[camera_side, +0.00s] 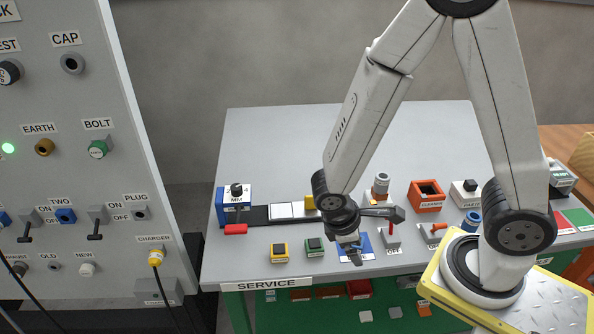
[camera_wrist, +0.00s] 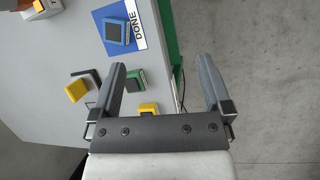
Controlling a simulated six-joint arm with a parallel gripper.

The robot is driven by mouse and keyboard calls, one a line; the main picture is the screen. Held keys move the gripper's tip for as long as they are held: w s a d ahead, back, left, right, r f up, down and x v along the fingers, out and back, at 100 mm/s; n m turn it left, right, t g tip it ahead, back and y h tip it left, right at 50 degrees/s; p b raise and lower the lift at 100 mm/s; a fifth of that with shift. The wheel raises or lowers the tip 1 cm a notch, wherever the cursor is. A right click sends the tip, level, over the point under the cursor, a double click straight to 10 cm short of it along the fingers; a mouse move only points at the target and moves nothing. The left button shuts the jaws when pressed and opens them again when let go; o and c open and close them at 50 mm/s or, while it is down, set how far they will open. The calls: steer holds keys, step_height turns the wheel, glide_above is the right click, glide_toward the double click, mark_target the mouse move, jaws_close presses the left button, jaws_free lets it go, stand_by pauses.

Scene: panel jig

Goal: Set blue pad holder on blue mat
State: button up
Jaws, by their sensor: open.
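The blue pad holder (camera_wrist: 116,31) is a small square block with a dark grey-blue top. In the wrist view it sits on the blue mat (camera_wrist: 136,10), which has a white strip reading DONE along one edge. My gripper (camera_wrist: 161,68) is open and empty, its two fingers wide apart, apart from the holder and by the table's front edge. In the side view the blue mat (camera_side: 368,244) shows in part behind my gripper, which hides most of the holder.
A green pad holder (camera_side: 314,246) and a yellow pad holder (camera_side: 279,250) stand left of the mat. A grey OFF switch (camera_side: 391,236) stands to its right. An orange bin (camera_side: 427,196) is farther back. The grey table (camera_side: 260,150) is clear at the back left.

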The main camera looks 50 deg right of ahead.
steer(key=w+d+r+m+t+y, duration=0.2)
steer(key=w+r+m+t+y, duration=0.2)
steer(key=r+m, duration=0.3)
steer(key=shift+w+r+t, duration=0.4)
steer(key=shift+w+r, duration=0.15)
steer(key=shift+w, duration=0.3)
stand_by(0.4)
